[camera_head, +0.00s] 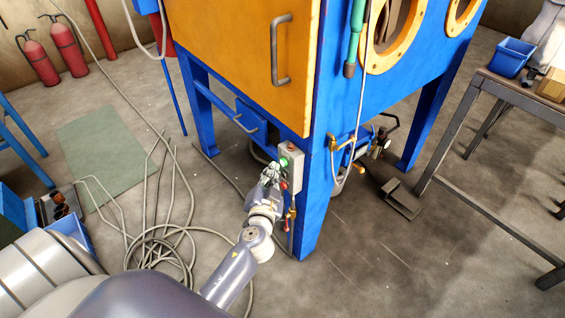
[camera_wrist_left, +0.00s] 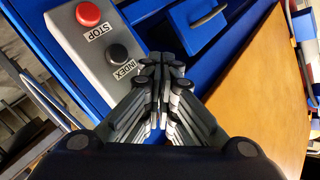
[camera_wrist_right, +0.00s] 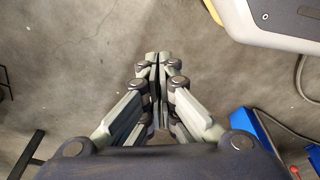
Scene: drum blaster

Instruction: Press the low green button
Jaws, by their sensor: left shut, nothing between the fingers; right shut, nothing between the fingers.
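A grey control box (camera_head: 297,168) is mounted on the blue machine's front corner post. A lit green button (camera_head: 284,162) shows on its face, with red (camera_head: 284,185) lower down. My left gripper (camera_head: 272,172) is shut and empty, right at the box face beside the green button; I cannot tell whether it touches. In the left wrist view the box shows a red STOP button (camera_wrist_left: 88,14) and a black INDEX button (camera_wrist_left: 117,54). The gripper (camera_wrist_left: 163,68) hides the part of the box beyond INDEX, and no green shows there. My right gripper (camera_wrist_right: 158,60) is shut and empty above the floor.
The blast cabinet has an orange door (camera_head: 245,60) and blue legs. Hoses (camera_head: 150,245) lie coiled on the floor at left. A green mat (camera_head: 100,150) and fire extinguishers (camera_head: 68,45) are further back. A metal table (camera_head: 515,95) stands at right.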

